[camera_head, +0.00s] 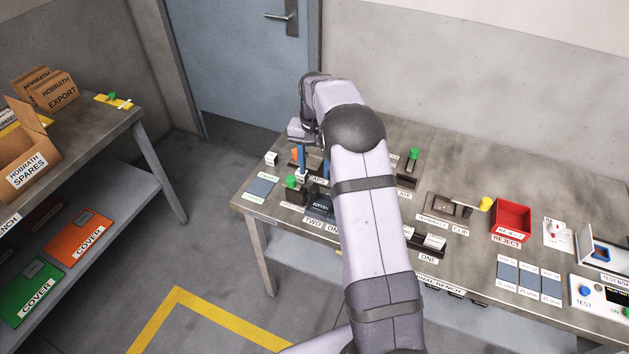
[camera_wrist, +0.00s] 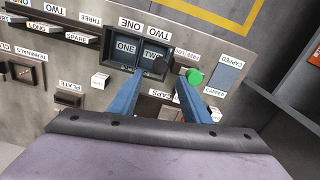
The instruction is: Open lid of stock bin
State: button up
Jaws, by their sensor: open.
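No readable label names a stock bin, so I cannot tell which container it is. My gripper (camera_head: 314,175) is open above the left part of the bench, its two blue fingers apart and pointing down. In the wrist view my gripper (camera_wrist: 158,79) has nothing visible held between its fingers. A dark bin (camera_wrist: 138,54) marked ONE and TWO lies just beyond the fingertips. A green knob (camera_wrist: 194,76) on a dark fixture is close beside one fingertip. A brown box (camera_wrist: 165,106) by a CAPS label is partly hidden between the fingers.
The grey bench (camera_head: 465,165) also carries a second green-knobbed fixture (camera_head: 413,155), a yellow-knobbed clip fixture (camera_head: 460,207), a red rejects bin (camera_head: 513,219) and a test panel (camera_head: 600,295). Small white blocks stand near my gripper. A shelf with cardboard boxes (camera_head: 28,160) is at left.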

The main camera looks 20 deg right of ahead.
aim_at(315, 188)
jog(key=shift+f, duration=0.15)
jog(key=shift+f+p, duration=1.4)
jog(key=shift+f, duration=2.15)
jog(key=shift+r, duration=0.1)
grip_shut()
